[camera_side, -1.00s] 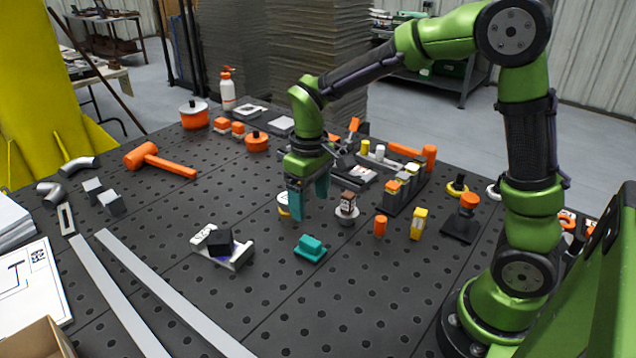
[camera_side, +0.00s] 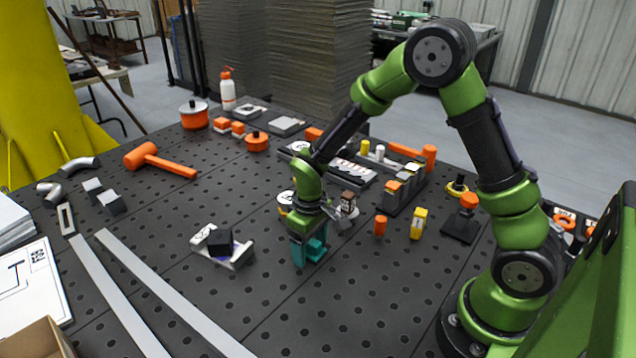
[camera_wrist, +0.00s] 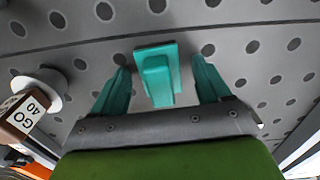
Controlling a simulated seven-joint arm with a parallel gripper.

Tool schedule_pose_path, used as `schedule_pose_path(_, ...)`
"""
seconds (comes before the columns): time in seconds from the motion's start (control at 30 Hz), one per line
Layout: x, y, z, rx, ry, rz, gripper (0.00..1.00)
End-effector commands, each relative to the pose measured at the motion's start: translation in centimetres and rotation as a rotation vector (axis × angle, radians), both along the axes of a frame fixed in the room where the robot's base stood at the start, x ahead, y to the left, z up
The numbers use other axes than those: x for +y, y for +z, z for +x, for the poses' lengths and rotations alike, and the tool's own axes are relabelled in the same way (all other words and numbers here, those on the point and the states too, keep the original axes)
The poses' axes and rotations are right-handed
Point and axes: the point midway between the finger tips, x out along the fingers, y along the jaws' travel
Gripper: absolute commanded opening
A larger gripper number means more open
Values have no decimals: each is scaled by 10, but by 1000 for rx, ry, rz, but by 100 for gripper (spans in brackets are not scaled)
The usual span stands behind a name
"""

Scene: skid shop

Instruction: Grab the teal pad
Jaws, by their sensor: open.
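The teal pad (camera_side: 316,247) is a small block on a flat base, resting on the dark perforated table. In the side view it is partly hidden by my gripper (camera_side: 308,254), which is low over it with teal fingers pointing down. In the wrist view the pad (camera_wrist: 157,75) lies between the two fingers of my gripper (camera_wrist: 160,85). A gap shows on each side, so the fingers are apart from it and open.
A wooden-topped block marked GO 40 on a white round base (camera_wrist: 48,92) stands close left in the wrist view. A white holder with a black block (camera_side: 222,245) is left of my gripper.

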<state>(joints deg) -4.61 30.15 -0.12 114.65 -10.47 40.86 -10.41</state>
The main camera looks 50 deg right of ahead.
Motion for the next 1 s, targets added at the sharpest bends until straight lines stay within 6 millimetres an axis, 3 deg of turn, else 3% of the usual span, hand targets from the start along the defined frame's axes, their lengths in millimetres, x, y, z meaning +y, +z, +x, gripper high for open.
schedule_pose_path(0.17,0,0,0,0,0,0,77)
schedule_pose_path(0.57,0,0,0,0,0,0,17)
schedule_pose_path(1.0,0,11,1,-3,1,0,16)
